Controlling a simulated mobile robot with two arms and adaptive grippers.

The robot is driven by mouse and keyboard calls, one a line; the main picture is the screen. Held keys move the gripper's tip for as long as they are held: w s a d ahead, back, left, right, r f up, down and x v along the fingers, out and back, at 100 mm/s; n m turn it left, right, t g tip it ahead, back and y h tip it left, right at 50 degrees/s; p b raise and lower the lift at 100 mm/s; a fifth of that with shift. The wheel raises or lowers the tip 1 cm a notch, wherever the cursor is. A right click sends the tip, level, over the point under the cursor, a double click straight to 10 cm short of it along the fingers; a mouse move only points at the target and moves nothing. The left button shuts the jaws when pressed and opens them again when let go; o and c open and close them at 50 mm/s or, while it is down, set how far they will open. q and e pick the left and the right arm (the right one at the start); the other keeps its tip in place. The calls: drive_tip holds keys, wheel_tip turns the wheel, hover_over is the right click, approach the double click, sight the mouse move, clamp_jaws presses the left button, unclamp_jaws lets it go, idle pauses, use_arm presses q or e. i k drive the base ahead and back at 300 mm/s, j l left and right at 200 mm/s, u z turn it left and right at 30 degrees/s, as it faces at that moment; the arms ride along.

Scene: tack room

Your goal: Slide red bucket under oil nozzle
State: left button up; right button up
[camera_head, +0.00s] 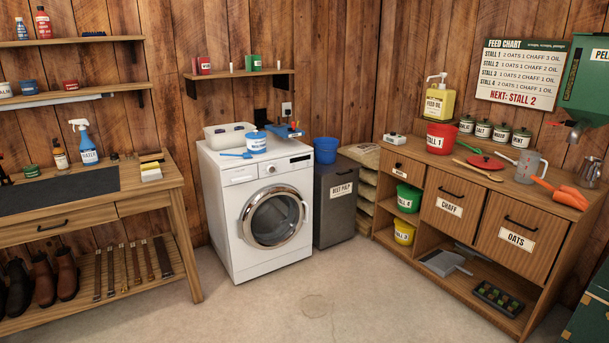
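The red bucket (437,143), labelled STALL 1, stands upright on the wooden counter (405,152) at the right. A yellow feed oil bottle (440,104) with a white pump nozzle (432,77) is directly behind and above it in this view. The nozzle's spout points left and shows above the left part of the bucket. The bottle's lower end meets the bucket's rim in the picture, so I cannot tell what it rests on or how far apart they are in depth. The bucket's inside is barely visible. Neither of my grippers is in view.
Several green tins (483,129) stand behind. A small white box (395,138) is to its left. The floor (330,290) in front is clear.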

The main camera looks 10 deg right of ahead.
sight(440, 138)
drive_tip(key=i+z, duration=0.2)
drive_tip(key=i, duration=0.3)
drive_tip(key=i+j+z, duration=0.2)
drive_tip(key=i, duration=0.25)
drive_tip(key=i+j+z, duration=0.2)
drive_tip(key=i, duration=0.3)
drive_tip(key=i+j+z, duration=0.2)
drive_tip(key=i, duration=0.25)
drive_tip(key=l, duration=0.1)
